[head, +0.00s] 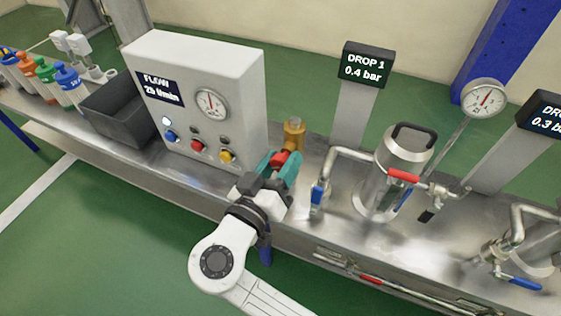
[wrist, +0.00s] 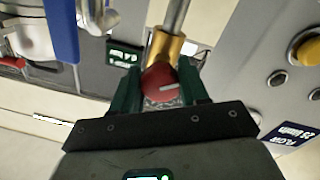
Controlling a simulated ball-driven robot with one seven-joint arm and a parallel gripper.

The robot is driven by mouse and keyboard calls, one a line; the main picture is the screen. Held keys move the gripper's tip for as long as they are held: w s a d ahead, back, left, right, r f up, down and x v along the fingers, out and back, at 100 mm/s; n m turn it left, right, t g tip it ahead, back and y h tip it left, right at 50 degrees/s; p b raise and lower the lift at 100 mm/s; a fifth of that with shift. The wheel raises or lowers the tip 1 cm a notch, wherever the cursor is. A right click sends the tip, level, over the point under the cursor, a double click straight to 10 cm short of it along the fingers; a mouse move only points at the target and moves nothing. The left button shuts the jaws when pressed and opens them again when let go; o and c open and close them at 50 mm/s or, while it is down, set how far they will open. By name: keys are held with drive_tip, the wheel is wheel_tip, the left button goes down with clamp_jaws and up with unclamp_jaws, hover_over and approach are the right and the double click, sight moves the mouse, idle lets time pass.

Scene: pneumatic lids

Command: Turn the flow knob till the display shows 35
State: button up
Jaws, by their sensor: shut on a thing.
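The flow knob (head: 279,159) is red and sits on a brass fitting (head: 294,133) at the right side of the grey control box. In the wrist view the red knob (wrist: 161,83) shows a white pointer mark, below a brass body on a metal pipe. My gripper (wrist: 157,90) has its green fingers closed on either side of the knob. In the head view my gripper (head: 280,170) partly hides the knob. The flow display (head: 160,88) on the box appears to read 25 l/min; it shows upside down in the wrist view (wrist: 298,137).
The control box (head: 200,55) has a round gauge (head: 211,104) and blue, red and yellow buttons. A dark bin (head: 118,112) and coloured bottles stand left. A steel vessel (head: 402,155), pipes with blue and red levers, and the DROP 1 display (head: 366,66) stand right.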

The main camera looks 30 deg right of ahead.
drive_tip(key=shift+c, duration=0.6)
drive_tip(key=shift+n+p, duration=0.4)
drive_tip(key=n+p, duration=0.1)
drive_tip(key=p, duration=0.1)
drive_tip(key=n+p, duration=0.1)
drive_tip(key=n, duration=0.1)
drive_tip(key=shift+r+n+p, duration=0.2)
drive_tip(key=shift+n+p, duration=0.1)
drive_tip(key=shift+p, duration=0.05)
drive_tip(key=n+p, duration=0.3)
drive_tip(key=n, duration=0.1)
drive_tip(key=shift+f+t, duration=0.1)
drive_tip(key=shift+t, duration=0.2)
drive_tip(key=shift+f+n+p, duration=0.15)
drive_tip(key=shift+n+p, duration=0.65)
drive_tip(key=shift+p, duration=0.05)
drive_tip(key=o, duration=1)
drive_tip(key=shift+a, duration=0.1)
